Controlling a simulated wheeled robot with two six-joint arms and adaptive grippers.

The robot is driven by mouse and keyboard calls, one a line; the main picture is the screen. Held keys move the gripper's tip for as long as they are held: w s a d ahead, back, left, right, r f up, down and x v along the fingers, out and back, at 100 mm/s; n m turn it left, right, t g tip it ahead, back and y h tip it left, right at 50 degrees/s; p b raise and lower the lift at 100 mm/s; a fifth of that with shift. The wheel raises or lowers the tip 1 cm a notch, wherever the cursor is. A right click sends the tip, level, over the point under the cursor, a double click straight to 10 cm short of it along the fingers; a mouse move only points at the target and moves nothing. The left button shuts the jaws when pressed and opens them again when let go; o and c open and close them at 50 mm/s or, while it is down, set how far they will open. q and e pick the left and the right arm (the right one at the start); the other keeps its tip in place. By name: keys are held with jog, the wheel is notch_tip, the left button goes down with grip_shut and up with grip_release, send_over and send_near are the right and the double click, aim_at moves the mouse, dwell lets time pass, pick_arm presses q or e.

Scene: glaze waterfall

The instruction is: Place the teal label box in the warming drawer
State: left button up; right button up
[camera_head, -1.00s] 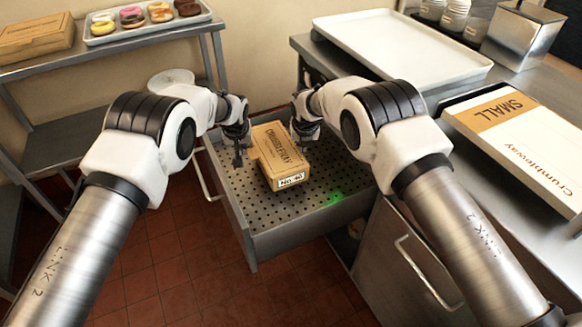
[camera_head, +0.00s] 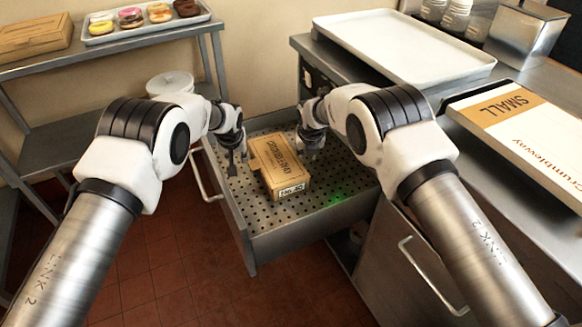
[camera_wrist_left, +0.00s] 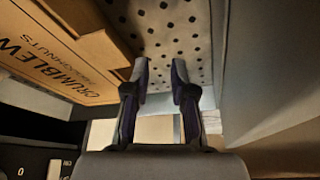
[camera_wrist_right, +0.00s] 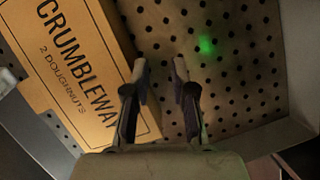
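The brown cardboard doughnut box (camera_head: 280,162) lies flat on the perforated floor of the open drawer (camera_head: 290,237). A small pale label (camera_head: 292,190) is on its near end; its teal colour is hard to make out. The box also shows in the left wrist view (camera_wrist_left: 62,55) and the right wrist view (camera_wrist_right: 78,60). My left gripper (camera_head: 232,167) is open and empty, just left of the box. My right gripper (camera_head: 314,152) is open and empty, just right of it. Both wrist views show the fingers apart with nothing between them.
A green light spot (camera_head: 337,198) glows on the drawer floor. A white tray (camera_head: 402,45) and a SMALL carton (camera_head: 530,135) lie on the right counter. A doughnut tray (camera_head: 150,27) and another brown box (camera_head: 35,38) sit on the left shelf.

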pick_arm(q)
jog(key=shift+r, duration=0.15)
pick_arm(e)
jog(key=shift+r, duration=0.15)
pick_arm(q)
jog(key=v, duration=1.1)
jog(key=shift+s+r, duration=0.25)
jog(key=shift+r, duration=0.05)
pick_arm(e)
jog(key=v, duration=1.1)
jog(key=shift+s+r, duration=0.3)
